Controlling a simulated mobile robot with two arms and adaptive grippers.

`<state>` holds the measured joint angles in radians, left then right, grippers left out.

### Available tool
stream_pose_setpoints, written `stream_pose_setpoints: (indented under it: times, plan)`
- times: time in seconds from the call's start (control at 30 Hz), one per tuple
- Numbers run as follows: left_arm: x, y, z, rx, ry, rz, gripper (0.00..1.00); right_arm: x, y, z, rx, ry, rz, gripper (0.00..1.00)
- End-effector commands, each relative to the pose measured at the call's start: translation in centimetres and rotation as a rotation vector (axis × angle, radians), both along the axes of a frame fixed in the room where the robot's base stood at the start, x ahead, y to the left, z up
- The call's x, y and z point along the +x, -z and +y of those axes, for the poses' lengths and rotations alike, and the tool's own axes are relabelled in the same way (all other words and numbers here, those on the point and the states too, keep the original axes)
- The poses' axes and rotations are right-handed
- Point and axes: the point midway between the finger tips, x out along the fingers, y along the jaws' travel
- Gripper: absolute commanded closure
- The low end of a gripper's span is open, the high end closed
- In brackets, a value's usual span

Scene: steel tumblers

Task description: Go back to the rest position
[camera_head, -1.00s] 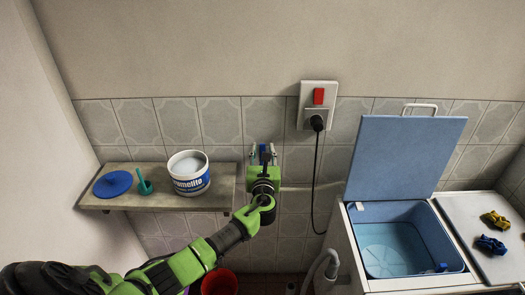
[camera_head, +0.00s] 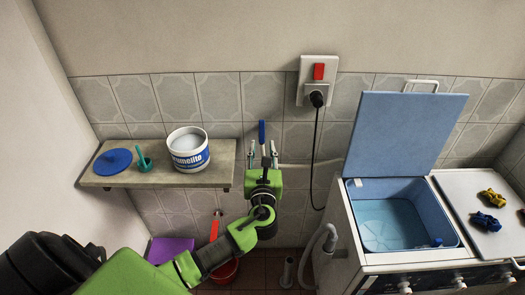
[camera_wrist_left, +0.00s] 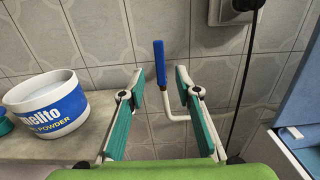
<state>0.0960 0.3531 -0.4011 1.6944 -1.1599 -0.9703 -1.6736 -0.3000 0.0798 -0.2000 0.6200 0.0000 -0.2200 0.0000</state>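My left gripper (camera_head: 262,150) is in front of the tiled wall, to the right of the shelf. Its two fingers point at the wall and are spread apart, with nothing held between them. A tap lever with a blue grip (camera_head: 262,132) stands upright just beyond the fingers. In the left wrist view the blue grip (camera_wrist_left: 159,62) and its bent white metal stem show between and behind the open fingers (camera_wrist_left: 160,76), apart from them. My right gripper is not in view.
A wooden shelf (camera_head: 205,178) holds a powder tub (camera_head: 188,158), a blue lid (camera_head: 113,161) and a teal scoop (camera_head: 143,162). An open washing machine (camera_head: 352,238) stands right. A black cord (camera_head: 317,150) hangs from the socket. A red bucket (camera_head: 222,270) is below.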

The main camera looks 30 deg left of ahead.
Motion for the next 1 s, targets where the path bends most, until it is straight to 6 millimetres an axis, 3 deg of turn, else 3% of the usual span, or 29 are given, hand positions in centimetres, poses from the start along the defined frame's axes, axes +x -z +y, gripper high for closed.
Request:
stream_pose_setpoints:
  times: [0.67,0.77,0.83,1.0]
  plan:
    - [-0.6,0.4,-0.4,-0.008,0.000,0.004,0.69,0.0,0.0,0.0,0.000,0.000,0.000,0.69]
    - [-0.7,3.0,-0.4,-0.066,0.006,0.027,0.69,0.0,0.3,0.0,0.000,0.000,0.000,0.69]
    - [-1.1,6.5,-0.3,-0.150,0.008,0.057,0.69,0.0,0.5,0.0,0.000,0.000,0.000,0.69]
    - [-3.8,18.8,-0.6,-0.474,-0.030,0.149,0.69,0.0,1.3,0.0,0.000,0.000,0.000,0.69]
